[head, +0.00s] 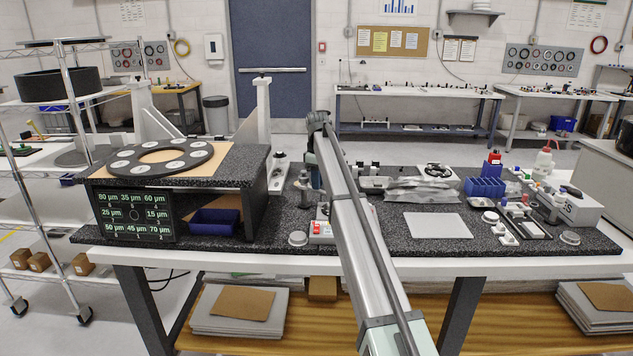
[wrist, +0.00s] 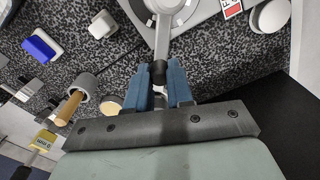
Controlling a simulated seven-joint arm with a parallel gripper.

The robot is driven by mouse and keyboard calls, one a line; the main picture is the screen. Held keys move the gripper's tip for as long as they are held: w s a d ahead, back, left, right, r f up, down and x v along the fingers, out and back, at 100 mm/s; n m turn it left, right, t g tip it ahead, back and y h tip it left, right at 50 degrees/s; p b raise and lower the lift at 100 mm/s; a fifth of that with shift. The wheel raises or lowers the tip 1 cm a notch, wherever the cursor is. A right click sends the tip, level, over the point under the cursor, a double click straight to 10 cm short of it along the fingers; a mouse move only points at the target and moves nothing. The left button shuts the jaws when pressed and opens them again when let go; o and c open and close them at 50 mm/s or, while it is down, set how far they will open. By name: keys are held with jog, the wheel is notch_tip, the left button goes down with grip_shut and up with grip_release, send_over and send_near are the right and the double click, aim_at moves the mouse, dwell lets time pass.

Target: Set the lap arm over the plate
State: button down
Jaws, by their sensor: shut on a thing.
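My gripper (wrist: 160,84) has blue fingers and is shut on the dark knob at the end of a grey bar, which looks like the lap arm (wrist: 162,42). The bar runs up the wrist view to a round grey, light-edged part, which looks like the plate (wrist: 203,14), cut off by the top edge. I cannot tell exactly how far the arm reaches over it. In the head view my gripper (head: 315,180) is behind my arm, and the lap arm and plate are mostly hidden there.
A box with a green-lettered display (head: 133,215) and a black ring (head: 160,158) on top stands left. A grey pad (head: 437,225) lies right. The blue rack (head: 485,187) is further right. The wrist view shows a grey cup with a wooden handle (wrist: 70,107) at left.

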jog(key=shift+w, duration=0.1)
jog(key=c, duration=1)
grip_release()
notch_tip(320, 180, up, 14)
jog(key=shift+f, duration=0.1)
